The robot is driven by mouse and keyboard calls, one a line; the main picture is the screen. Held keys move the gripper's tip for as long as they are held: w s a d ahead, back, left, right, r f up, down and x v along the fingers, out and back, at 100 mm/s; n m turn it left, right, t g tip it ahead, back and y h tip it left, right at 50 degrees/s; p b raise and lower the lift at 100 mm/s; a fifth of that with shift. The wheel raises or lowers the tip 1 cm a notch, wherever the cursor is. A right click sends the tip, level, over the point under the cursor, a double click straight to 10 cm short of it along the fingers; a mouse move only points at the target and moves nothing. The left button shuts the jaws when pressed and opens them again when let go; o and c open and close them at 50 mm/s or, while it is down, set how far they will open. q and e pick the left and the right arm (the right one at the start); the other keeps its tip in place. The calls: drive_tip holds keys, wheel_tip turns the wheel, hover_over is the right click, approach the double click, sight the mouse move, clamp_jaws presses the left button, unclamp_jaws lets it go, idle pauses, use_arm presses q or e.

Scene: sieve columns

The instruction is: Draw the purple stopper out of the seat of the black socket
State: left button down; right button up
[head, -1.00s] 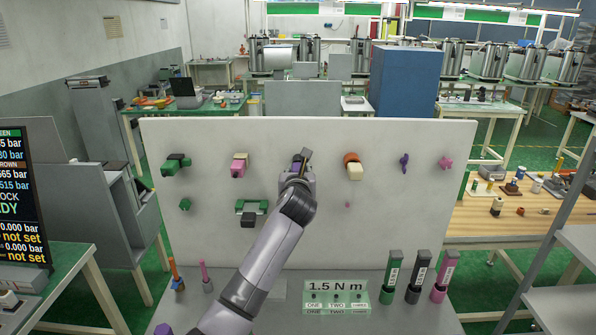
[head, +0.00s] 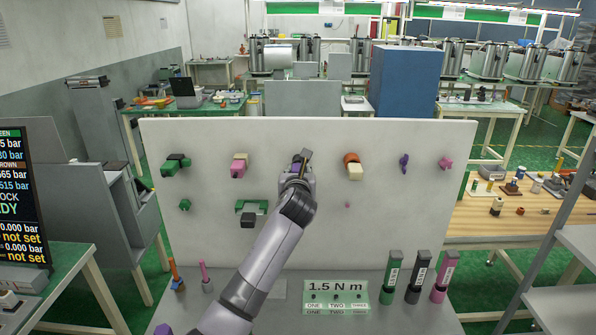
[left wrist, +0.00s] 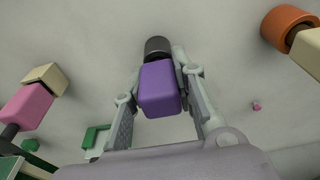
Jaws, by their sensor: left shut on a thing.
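The purple stopper (left wrist: 159,88) is a block with rounded edges, seen in the middle of the left wrist view. Behind it the black socket (left wrist: 157,46) stands out from the pale panel; the stopper is against its front end, and how deep it sits cannot be told. My left gripper (left wrist: 158,105) is shut on the stopper, one finger on each side. In the head view my left gripper (head: 299,172) is at the panel's upper middle and hides most of the socket and stopper. My right gripper is in neither view.
The upright panel (head: 320,225) carries other fittings: a pink one (head: 239,167) to the left, an orange socket with a cream block (head: 354,168) to the right, and a green bracket (head: 262,207) below left. Handled tools (head: 416,280) stand on the shelf at lower right.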

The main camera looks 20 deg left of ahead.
use_arm(q)
drive_tip(key=shift+p+v, duration=0.9)
drive_tip(key=shift+v, duration=0.1)
drive_tip(key=shift+f+p+v, duration=0.15)
drive_tip(key=shift+p+v, duration=0.55)
drive_tip(key=shift+v, duration=0.3)
drive_tip(key=shift+f+p+v, duration=0.15)
drive_tip(key=shift+p+v, duration=0.55)
drive_tip(key=shift+v, duration=0.3)
